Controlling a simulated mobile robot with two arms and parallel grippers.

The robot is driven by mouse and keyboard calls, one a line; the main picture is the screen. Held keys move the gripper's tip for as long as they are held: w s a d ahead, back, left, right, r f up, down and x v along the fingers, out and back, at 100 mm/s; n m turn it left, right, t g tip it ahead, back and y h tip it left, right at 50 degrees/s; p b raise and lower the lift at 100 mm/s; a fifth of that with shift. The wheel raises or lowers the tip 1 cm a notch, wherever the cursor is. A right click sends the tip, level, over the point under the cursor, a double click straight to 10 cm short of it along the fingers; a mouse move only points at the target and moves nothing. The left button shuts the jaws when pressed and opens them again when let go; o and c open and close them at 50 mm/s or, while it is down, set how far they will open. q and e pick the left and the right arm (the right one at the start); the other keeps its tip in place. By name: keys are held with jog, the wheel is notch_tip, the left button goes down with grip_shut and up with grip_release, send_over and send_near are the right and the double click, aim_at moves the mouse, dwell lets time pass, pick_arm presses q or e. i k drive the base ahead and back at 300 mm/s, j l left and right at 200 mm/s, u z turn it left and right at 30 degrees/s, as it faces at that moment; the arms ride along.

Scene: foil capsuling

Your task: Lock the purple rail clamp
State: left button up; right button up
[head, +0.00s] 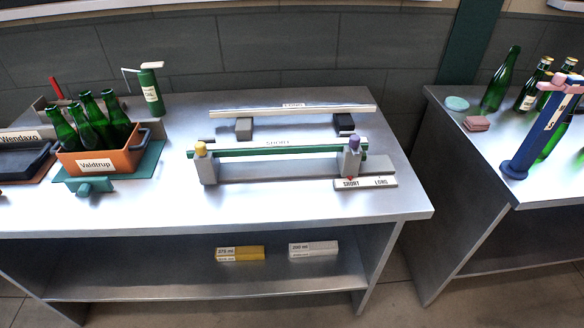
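The purple rail clamp (354,144) is a small purple knob on a grey block at the right end of the rail fixture. A green rail (270,152) runs from it to a yellow clamp (200,149) on the left block. A scale plate (365,183) marked SHORT and LONG lies below the purple clamp, with a small red pointer near SHORT. I cannot tell from this view whether the clamp is locked. Neither of my grippers shows in the head view.
A second rail (291,110) lies behind on two blocks. An orange crate (97,160) of green bottles stands left, near a green dispenser (151,90). Boxes (240,253) lie on the shelf. A side table (505,175) holds bottles and a blue stand (535,130).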

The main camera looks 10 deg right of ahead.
aim_at(354, 141)
jog(key=l+u, duration=0.45)
jog(key=l, duration=1.5)
